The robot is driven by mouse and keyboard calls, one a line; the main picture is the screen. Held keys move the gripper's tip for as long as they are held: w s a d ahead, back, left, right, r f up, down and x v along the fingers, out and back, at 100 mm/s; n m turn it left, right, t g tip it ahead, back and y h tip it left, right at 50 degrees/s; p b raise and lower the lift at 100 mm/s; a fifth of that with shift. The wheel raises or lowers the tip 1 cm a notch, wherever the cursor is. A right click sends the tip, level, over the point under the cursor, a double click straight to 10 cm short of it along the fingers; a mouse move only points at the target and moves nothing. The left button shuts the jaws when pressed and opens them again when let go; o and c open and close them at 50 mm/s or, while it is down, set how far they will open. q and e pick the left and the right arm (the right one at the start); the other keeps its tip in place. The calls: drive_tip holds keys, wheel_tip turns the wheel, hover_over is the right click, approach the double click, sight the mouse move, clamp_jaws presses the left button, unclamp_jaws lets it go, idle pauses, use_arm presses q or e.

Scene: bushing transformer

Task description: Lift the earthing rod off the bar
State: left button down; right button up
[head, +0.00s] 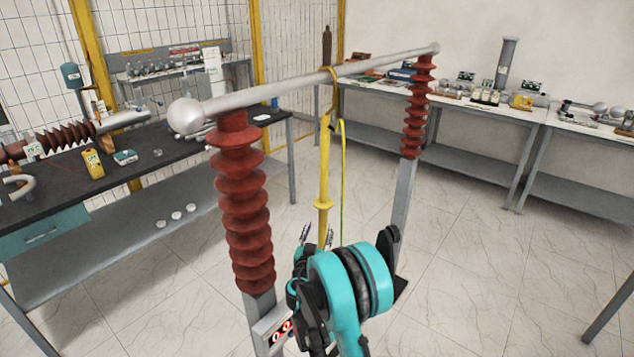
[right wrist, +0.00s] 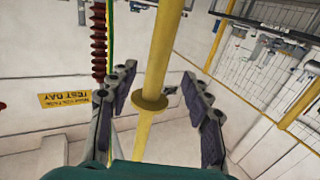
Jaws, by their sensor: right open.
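The yellow earthing rod (head: 323,170) hangs upright from the silver bar (head: 290,88), its hooked top over the bar near the middle. A round collar sits low on the rod, and a thin yellow-green cable (head: 343,165) hangs beside it. My right gripper (head: 318,237) is at the rod's lower part, below the collar in the head view; my teal arm partly hides it. In the right wrist view the rod (right wrist: 165,50) and its collar (right wrist: 149,101) show between the spread, open fingers (right wrist: 160,88). I cannot tell if either finger touches it. My left gripper is out of view.
Two red ribbed insulators (head: 243,205) (head: 416,110) carry the bar on grey posts. A dark workbench (head: 150,150) stands at the left, and white-topped benches (head: 480,110) with equipment line the back right. Tiled floor at the right is clear.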

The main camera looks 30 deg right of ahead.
sight(322, 223)
drive_tip(key=b+x, duration=0.1)
drive_tip(key=x, duration=0.4)
drive_tip(key=shift+s+d+f+b, duration=0.1)
drive_tip(key=shift+d+b, duration=0.05)
drive_tip(key=shift+b, duration=0.15)
drive_tip(key=shift+w+d, duration=0.25)
drive_tip(key=shift+w, duration=0.1)
clamp_jaws()
